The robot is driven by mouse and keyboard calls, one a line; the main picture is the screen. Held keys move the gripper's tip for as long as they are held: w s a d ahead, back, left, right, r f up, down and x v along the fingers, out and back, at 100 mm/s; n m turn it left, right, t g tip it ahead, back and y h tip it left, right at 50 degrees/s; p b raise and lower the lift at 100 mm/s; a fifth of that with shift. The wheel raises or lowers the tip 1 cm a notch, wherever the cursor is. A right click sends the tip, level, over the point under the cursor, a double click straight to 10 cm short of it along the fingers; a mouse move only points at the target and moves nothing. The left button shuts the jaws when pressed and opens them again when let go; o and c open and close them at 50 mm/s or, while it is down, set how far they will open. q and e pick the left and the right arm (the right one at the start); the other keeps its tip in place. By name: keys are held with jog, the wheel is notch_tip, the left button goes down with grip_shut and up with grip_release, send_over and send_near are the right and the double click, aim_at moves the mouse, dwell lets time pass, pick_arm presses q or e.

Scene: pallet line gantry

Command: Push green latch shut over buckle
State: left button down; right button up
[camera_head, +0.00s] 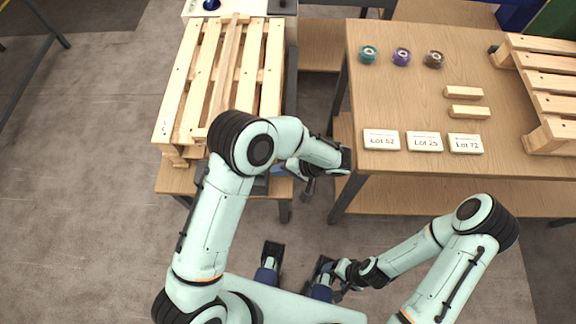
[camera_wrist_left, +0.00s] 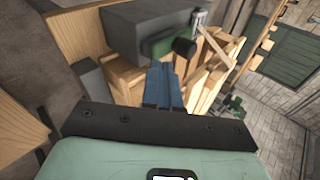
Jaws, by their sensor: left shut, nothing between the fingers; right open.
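The green latch (camera_wrist_left: 165,46) shows in the left wrist view as a short lever with a black round end. It lies against a dark grey block (camera_wrist_left: 145,22), which may be the buckle housing. My left gripper (camera_wrist_left: 163,68) is shut and empty. Its blue fingertips are just below the latch, close to or touching it; I cannot tell which. In the head view the left gripper (camera_head: 279,169) is by the pallet's lower right corner, where my arm hides the latch and buckle.
A wooden pallet (camera_head: 187,85) lies on a stand at the left. A wooden table (camera_head: 400,93) at the right carries tape rolls (camera_head: 402,56), small wooden blocks (camera_head: 463,92), lot labels (camera_head: 424,142) and another pallet (camera_head: 546,85). Floor shows between stand and table.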

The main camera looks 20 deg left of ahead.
pick_arm(q)
jog(key=a, duration=0.1)
jog(key=a+f, duration=0.1)
jog(key=a, duration=0.1)
jog(key=a+f, duration=0.1)
jog(key=a, duration=0.1)
jog(key=shift+s+a+f, duration=0.15)
jog(key=shift+a, duration=0.6)
jog(key=a+b, duration=0.1)
jog(key=a, duration=0.1)
jog(key=s+a+b, duration=0.1)
jog(key=a, duration=0.2)
jog(key=shift+s+a+f, duration=0.1)
jog(key=shift+s, duration=0.05)
jog(key=shift+a, duration=0.1)
